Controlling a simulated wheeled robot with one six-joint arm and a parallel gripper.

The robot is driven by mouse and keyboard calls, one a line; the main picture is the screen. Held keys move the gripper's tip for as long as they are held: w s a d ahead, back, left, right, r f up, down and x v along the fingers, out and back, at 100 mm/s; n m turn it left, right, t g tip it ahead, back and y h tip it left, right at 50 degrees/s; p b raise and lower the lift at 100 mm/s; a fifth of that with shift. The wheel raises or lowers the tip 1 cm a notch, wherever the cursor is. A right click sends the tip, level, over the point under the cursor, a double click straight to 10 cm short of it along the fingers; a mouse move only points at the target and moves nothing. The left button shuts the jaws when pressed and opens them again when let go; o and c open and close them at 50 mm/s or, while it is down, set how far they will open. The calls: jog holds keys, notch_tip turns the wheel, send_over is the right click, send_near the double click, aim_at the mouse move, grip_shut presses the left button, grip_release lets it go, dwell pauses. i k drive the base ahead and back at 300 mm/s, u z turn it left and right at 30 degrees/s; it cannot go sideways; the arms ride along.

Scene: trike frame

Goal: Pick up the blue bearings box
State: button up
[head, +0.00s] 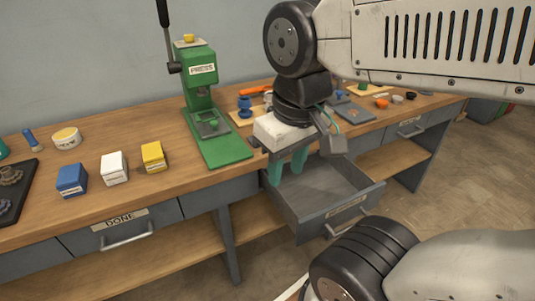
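The blue box (72,181) stands on the wooden workbench at the left, the leftmost in a row with a white box (114,168) and a yellow box (153,157). It carries a small label that is too small to read. My gripper (287,168) is far to the right of it, past the green press, pointing down by the bench's front edge at an open drawer (355,207). Its two green fingers are apart, with nothing visible between them. The drawer's inside is partly hidden by the gripper, and the part that shows looks empty.
The tall green press (208,110) stands between my gripper and the boxes. A dark tray (14,190), a round tub (66,138) and a blue-handled tool (33,141) lie around the blue box. The drawer labelled DONE (122,222) is shut. Small parts lie at the bench's right.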

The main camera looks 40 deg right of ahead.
aim_at(72, 181)
jog(key=u, duration=2.45)
jog(key=i, duration=1.95)
jog(key=z, duration=0.05)
